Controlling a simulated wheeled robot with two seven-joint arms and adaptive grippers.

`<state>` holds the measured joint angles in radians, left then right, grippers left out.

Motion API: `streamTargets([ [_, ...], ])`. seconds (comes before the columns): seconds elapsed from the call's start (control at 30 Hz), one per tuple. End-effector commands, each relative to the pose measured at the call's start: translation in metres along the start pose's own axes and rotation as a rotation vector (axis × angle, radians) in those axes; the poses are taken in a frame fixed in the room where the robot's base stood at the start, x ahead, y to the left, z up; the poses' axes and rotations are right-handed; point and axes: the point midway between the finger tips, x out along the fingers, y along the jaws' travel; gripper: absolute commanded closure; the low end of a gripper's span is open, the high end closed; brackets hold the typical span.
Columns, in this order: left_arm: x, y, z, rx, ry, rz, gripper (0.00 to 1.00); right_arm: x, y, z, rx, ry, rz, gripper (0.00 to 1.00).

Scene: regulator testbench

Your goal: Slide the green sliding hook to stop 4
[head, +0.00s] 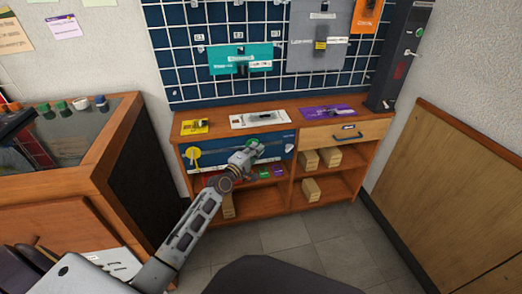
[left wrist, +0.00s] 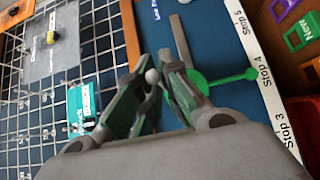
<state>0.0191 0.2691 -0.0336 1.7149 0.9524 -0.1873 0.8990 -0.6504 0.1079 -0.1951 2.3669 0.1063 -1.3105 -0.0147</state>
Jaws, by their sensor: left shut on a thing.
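The green sliding hook (head: 253,144) is on the blue front panel of the low wooden cabinet. In the left wrist view its green pointer (left wrist: 222,79) reaches toward the white label strip, with its tip beside the "Stop 4" label (left wrist: 263,73). My left gripper (head: 246,153) is at the hook. It is shut on the hook's small pale knob (left wrist: 152,77), which shows between the fingertips; the fingers partly hide the hook. The labels "Stop 5" (left wrist: 240,22) and "Stop 3" (left wrist: 285,128) lie on either side of "Stop 4". My right gripper is not in view.
A yellow disc (head: 194,153) is at the panel's left. A grey slot or bar (left wrist: 181,41) runs along the panel. Yellow, white and purple plates lie on the cabinet top (head: 215,113). Shelves below hold wooden blocks (head: 312,188). A grid board (head: 185,45) stands above.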

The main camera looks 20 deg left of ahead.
Motion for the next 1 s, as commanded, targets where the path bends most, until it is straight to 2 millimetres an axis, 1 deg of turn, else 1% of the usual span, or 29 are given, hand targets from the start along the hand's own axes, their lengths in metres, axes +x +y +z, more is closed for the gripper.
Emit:
streamTargets([
  [0.03, -0.0018, -0.0083, 0.0024, 0.004, -0.006, -0.015, 1.00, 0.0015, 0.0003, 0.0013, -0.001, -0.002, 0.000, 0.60],
  [0.27, -0.0017, -0.0088, 0.0033, 0.004, -0.007, -0.016, 1.00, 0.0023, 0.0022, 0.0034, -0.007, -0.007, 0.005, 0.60],
  [0.3, -0.0016, -0.0089, 0.0034, 0.004, -0.007, -0.016, 0.90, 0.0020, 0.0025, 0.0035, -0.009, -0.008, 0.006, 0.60],
  [0.43, -0.0014, -0.0080, 0.0032, 0.002, -0.007, -0.015, 0.74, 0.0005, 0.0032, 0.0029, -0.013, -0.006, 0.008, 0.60],
  [0.77, -0.0010, -0.0032, 0.0018, 0.000, -0.004, -0.006, 0.74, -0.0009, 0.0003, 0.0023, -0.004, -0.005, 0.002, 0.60],
  [1.0, -0.0075, -0.0029, 0.0013, -0.001, -0.003, -0.005, 0.74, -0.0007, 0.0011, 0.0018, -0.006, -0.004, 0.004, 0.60],
])
